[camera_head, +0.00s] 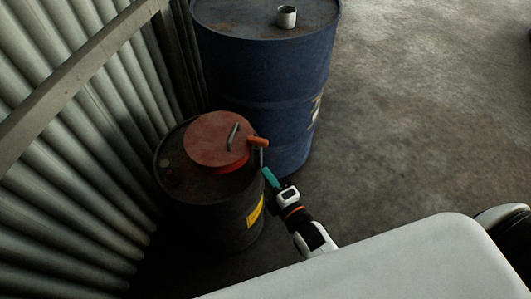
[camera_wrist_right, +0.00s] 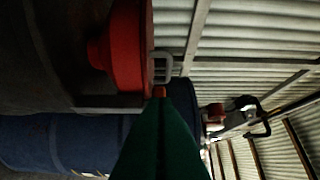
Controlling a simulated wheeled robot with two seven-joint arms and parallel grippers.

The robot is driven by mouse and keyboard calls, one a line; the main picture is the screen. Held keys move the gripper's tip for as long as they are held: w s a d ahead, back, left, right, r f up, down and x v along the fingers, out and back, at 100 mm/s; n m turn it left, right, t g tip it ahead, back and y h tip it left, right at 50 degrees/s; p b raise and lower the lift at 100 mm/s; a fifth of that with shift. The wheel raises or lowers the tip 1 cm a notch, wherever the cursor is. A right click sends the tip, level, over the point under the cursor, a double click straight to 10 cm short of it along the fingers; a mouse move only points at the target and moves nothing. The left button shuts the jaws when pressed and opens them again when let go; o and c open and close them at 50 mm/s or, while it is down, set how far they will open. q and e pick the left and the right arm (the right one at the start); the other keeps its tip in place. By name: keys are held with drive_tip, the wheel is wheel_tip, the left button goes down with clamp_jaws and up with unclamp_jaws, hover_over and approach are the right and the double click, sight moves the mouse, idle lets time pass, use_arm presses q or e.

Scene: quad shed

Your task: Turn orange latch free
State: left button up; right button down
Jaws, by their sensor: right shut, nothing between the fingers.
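The orange latch (camera_head: 258,142) sticks out from the edge of the round red lid (camera_head: 215,140) on a small dark drum (camera_head: 225,215). My right gripper (camera_head: 266,171) has teal fingers, shut and empty, just below and to the right of the latch, beside the drum's rim. In the right wrist view the shut fingers (camera_wrist_right: 160,98) point toward a small orange piece (camera_wrist_right: 159,91), which looks like the latch's end. I cannot tell whether they touch it. The red lid (camera_wrist_right: 130,45) and a metal loop (camera_wrist_right: 162,67) show just beyond. My left gripper is not in view.
A tall blue drum (camera_head: 265,85) with a small metal cup (camera_head: 286,17) on top stands behind the small drum. A corrugated metal wall (camera_head: 75,130) runs close along the left. Bare concrete floor (camera_head: 430,110) is free on the right.

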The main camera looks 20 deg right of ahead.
sight(259, 144)
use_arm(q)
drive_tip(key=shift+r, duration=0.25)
use_arm(e)
drive_tip(key=shift+w+d, duration=0.25)
drive_tip(key=shift+w, duration=0.95)
drive_tip(key=shift+w+d, duration=0.25)
drive_tip(key=shift+w, duration=0.9)
drive_tip(key=shift+w+d, duration=0.25)
drive_tip(key=shift+w, duration=0.95)
use_arm(q)
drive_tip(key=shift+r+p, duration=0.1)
drive_tip(key=shift+p, duration=0.2)
use_arm(e)
drive_tip(key=shift+d, duration=0.15)
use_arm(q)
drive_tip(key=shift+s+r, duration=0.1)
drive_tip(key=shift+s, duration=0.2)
use_arm(e)
drive_tip(key=shift+n+y, duration=0.3)
drive_tip(key=shift+y, duration=0.2)
